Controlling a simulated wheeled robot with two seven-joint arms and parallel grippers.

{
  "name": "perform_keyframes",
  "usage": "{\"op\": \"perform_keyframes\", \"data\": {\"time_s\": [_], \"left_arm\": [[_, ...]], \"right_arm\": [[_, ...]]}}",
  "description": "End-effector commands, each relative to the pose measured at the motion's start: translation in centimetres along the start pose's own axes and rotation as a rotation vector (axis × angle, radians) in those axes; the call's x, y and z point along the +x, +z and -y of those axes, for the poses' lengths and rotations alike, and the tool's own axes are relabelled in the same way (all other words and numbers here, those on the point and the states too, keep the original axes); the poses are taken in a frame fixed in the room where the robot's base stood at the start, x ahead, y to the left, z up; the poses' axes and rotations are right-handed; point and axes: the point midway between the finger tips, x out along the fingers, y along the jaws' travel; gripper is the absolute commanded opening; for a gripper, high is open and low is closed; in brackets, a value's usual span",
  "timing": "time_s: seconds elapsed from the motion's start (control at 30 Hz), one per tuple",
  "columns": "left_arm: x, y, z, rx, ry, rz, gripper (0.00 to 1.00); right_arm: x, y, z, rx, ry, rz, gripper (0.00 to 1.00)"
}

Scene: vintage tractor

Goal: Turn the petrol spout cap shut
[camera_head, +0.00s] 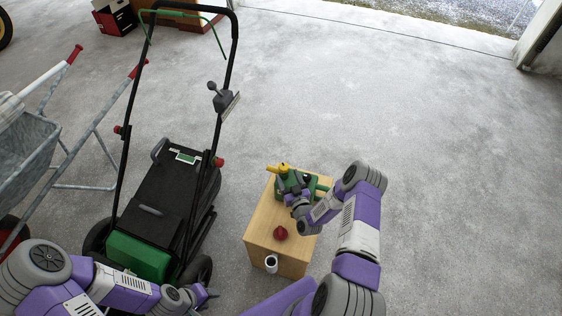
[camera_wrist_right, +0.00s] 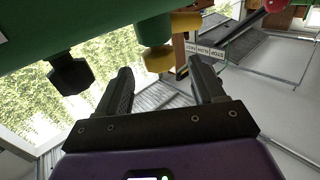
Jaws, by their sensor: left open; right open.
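The green petrol can (camera_head: 287,186) stands on a wooden cabinet, with a yellow spout part (camera_head: 277,169) on its far left side. In the right wrist view the can (camera_wrist_right: 60,28) fills the top, with a yellow cap (camera_wrist_right: 159,59) and a black knob-like cap (camera_wrist_right: 70,74). My right gripper (camera_head: 297,198) is close beside the can, partly hidden by its own wrist. In its wrist view its open fingers (camera_wrist_right: 160,70) are spread, with the yellow cap showing between their tips; contact cannot be told. My left gripper (camera_head: 210,294) is open and empty beside the mower, far from the can.
The concrete floor at right is clear.

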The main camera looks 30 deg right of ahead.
Motion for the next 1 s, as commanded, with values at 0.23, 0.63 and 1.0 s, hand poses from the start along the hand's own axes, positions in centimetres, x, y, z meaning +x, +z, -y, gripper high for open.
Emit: {"op": "perform_keyframes", "data": {"time_s": [0.23, 0.63, 1.0], "left_arm": [[1.3, 0.0, 0.5, 0.0, 0.0, 0.0, 0.43], [2.4, -0.1, 0.9, 0.0, 0.0, 0.0, 0.43], [2.3, -0.1, 0.9, 0.0, 0.0, 0.0, 0.43]], "right_arm": [[3.5, 0.1, -0.1, -0.005, 0.003, -0.012, 0.68], [7.3, -0.1, -0.1, -0.002, 0.003, -0.007, 0.68], [7.3, -0.1, -0.1, -0.002, 0.003, -0.006, 0.45]]}}
